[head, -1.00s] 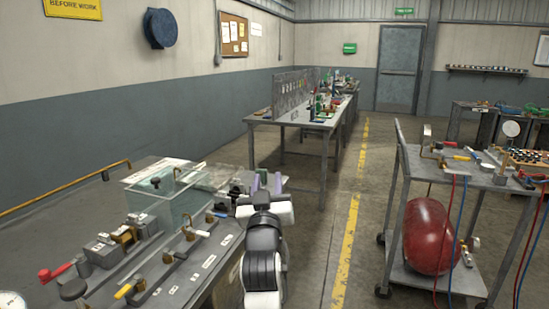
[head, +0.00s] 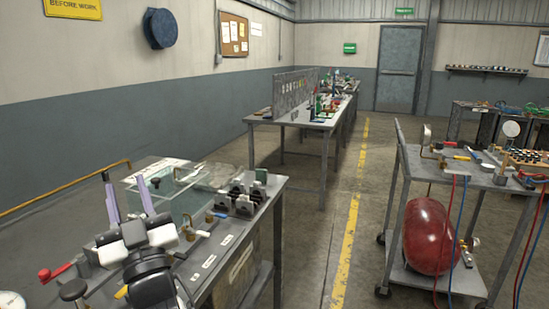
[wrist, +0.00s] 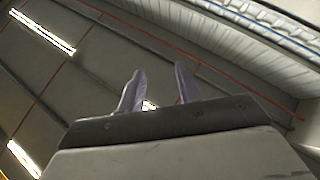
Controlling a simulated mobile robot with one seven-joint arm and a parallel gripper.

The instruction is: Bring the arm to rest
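My gripper (head: 128,204) points upward over the left workbench (head: 269,204) in the head view. Its two pale purple fingers stand apart with a gap between them, and nothing is seen between them. In the wrist view my gripper (wrist: 158,90) is also open and empty against the ceiling. My arm hides part of the bench and its fittings.
A clear tank (head: 183,197) stands on the bench behind my gripper, with dark clamps (head: 240,198) to its right. A red-handled valve (head: 52,272) is at left. A cart (head: 405,200) with a red cylinder (head: 430,236) stands at right. The floor aisle between is clear.

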